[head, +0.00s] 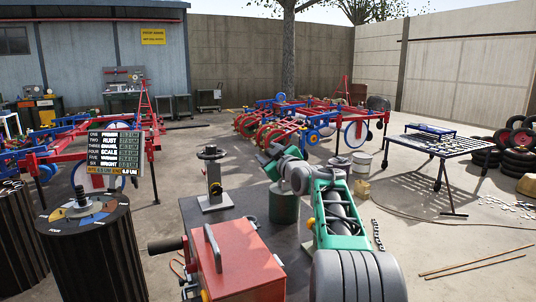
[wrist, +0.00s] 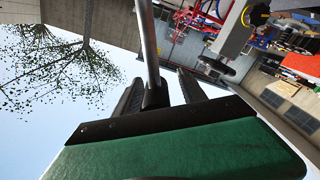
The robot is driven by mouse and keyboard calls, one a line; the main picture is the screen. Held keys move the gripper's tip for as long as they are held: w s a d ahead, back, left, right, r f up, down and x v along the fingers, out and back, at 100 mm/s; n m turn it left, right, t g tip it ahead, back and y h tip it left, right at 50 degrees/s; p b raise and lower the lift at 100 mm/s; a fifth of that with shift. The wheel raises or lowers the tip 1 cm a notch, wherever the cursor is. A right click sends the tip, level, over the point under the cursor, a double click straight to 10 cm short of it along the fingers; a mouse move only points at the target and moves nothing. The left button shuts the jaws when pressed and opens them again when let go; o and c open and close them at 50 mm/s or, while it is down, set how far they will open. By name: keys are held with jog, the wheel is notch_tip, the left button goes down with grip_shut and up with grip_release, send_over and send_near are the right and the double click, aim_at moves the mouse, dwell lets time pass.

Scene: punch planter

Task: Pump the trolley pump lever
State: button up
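My gripper (head: 268,158) is at the end of my green arm, pointing left above the dark bench top. In the wrist view its two dark fingers (wrist: 160,88) stand apart. A grey metal rod with a black sleeve (wrist: 150,45) shows between them, with a gap on the right finger's side. I cannot tell whether the rod touches the left finger. A red box (head: 245,262) with a grey handle on top stands at the front of the bench. A bar with a black grip (head: 165,245) sticks out to its left. I cannot tell for sure which part is the pump lever.
A metal post with a dark disc (head: 211,170) stands on the bench, left of my gripper. A green can (head: 284,207) is below my arm. A dark drum (head: 95,250) and a score board (head: 112,152) are at left.

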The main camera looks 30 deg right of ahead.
jog(key=shift+s, duration=0.1)
jog(key=s, duration=0.7)
jog(key=shift+s+a, duration=0.2)
jog(key=shift+s, duration=0.1)
